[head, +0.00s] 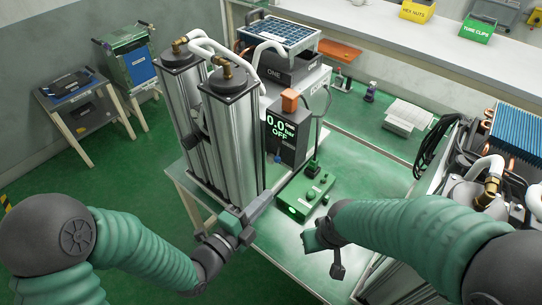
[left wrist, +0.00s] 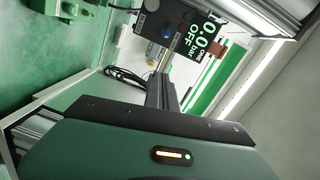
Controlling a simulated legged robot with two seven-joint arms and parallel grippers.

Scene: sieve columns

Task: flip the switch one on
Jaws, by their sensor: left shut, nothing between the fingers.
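A dark control unit (head: 287,138) stands beside the two metal columns, its screen reading "0.0 bar OFF". It also shows in the left wrist view (left wrist: 207,32), tilted, with a blue knob (left wrist: 166,33) and a dark knob near its lower edge. I cannot tell for sure which part is switch one. My left gripper (head: 264,200) is shut and empty, in front of the column bases and left of the green switch box (head: 306,192). My right gripper (head: 322,238) hangs near the table's front edge; its fingers are unclear.
Two tall columns (head: 231,140) with white hoses stand close behind my left gripper. Machinery with a blue finned radiator (head: 510,130) stands at the right.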

